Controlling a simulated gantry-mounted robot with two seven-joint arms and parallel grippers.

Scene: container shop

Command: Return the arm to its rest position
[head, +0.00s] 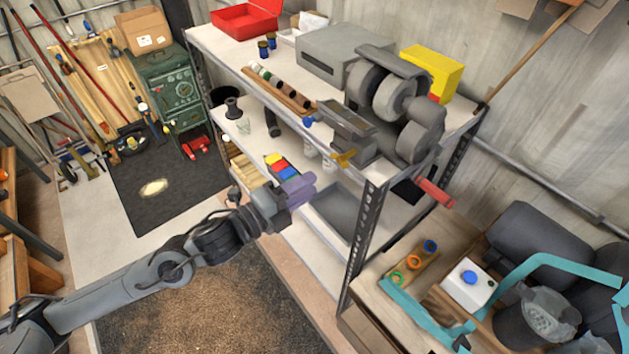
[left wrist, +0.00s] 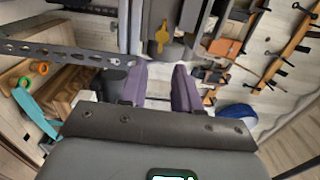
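My left arm (head: 150,278) reaches in from the lower left of the head view, extended toward the shelf unit. Its gripper (head: 300,188) has purple fingers and is in front of the shelf unit, near the front edge of the middle shelf. In the left wrist view the gripper (left wrist: 159,82) shows its two purple fingers apart, with a gap and nothing held between them. My right arm and gripper are in neither view.
The metal shelf unit (head: 365,235) stands close beside the gripper. Colored blocks (head: 284,168) lie just behind the fingers. A bench grinder (head: 392,95) is on the top shelf. A workbench (head: 395,318) is at the lower right.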

